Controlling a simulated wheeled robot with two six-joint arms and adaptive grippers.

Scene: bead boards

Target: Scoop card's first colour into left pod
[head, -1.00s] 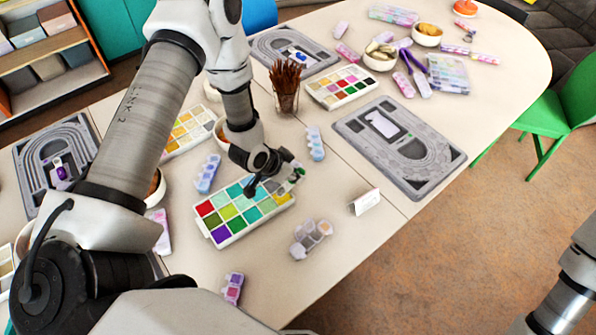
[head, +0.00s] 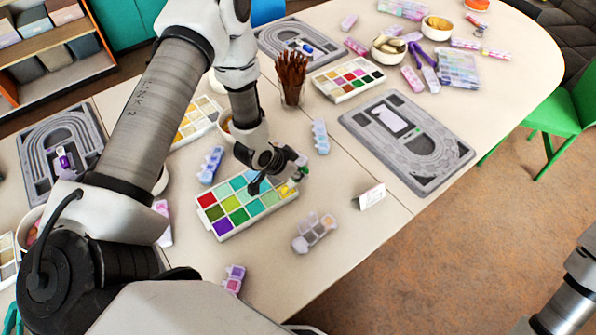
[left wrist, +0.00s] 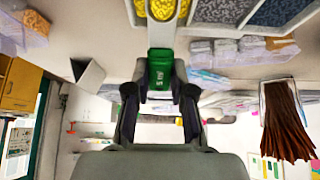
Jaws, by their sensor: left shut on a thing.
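The bead tray (head: 222,236) lies on the table with several compartments of coloured beads, red, greens, blues, purple and yellow. My left gripper (head: 279,178) is over its right end, near the yellow compartment. It is shut on a green scoop (left wrist: 160,72), whose end lies by the yellow beads (left wrist: 163,8) in the left wrist view. A small folded card (head: 371,197) stands right of the tray; its marks are too small to read. A pale multi-cup pod (head: 314,232) sits in front of the tray. Whether the scoop holds beads is hidden.
Blue pods stand behind the tray (head: 210,165) and (head: 319,137), a purple pod (head: 234,278) in front. A cup of brown sticks (head: 291,80), a second bead tray (head: 348,80) and a grey board (head: 408,145) lie beyond. Table between card and pale pod is clear.

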